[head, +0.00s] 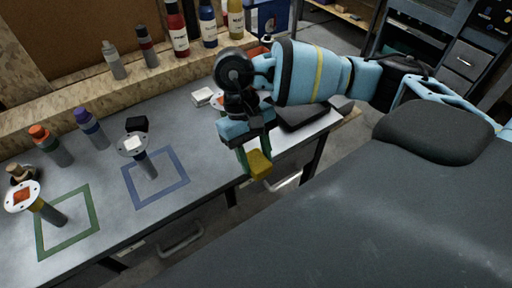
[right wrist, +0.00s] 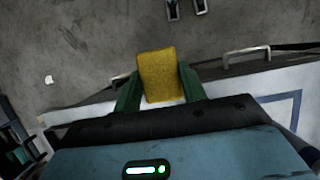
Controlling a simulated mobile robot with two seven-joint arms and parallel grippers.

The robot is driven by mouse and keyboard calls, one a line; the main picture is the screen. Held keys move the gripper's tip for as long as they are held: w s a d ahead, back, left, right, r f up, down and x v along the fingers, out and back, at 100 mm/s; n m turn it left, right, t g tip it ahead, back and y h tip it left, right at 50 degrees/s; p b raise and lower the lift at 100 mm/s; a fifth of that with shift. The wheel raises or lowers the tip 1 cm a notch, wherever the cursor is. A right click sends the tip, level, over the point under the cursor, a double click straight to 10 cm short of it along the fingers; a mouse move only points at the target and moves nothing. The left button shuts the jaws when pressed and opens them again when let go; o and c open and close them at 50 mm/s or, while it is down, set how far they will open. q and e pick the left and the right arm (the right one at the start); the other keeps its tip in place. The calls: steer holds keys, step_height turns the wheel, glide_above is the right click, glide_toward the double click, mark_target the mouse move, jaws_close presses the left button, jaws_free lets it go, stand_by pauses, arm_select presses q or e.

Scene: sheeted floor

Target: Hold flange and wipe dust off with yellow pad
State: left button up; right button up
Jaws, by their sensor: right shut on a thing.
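My right gripper (head: 254,158) is shut on the yellow pad (head: 260,166) and holds it near the front edge of the workbench. In the right wrist view the pad (right wrist: 160,74) sits between the two green fingers. A flange (head: 132,155) with a round pale disc, a white patch on top and a grey stem stands by the blue square. Another flange (head: 13,204) has a pale disc with an orange patch and a stem over the green square. A third pale disc is partly hidden behind my right arm. My left gripper is not in view.
The grey workbench (head: 110,190) carries a blue outline (head: 184,175) and a green outline (head: 68,251). Bottles with orange (head: 45,144) and purple (head: 90,127) caps and a small black block (head: 137,124) stand behind. Several bottles line the back ledge. The front strip between the outlines is clear.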

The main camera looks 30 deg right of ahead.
steer(key=w+a+r+m+t+y, duration=0.2)
steer(key=w+a+r+m, duration=0.4)
steer(key=w+a+m, duration=0.2)
steer(key=w+a+r+m+t+y, duration=0.2)
steer(key=w+a+r+m, duration=0.5)
steer(key=a, duration=0.5)
steer(key=w+m, duration=0.2)
steer(key=shift+w+a+m+y, duration=0.3)
steer(key=shift+a+m, duration=0.05)
steer(key=shift+m, duration=0.05)
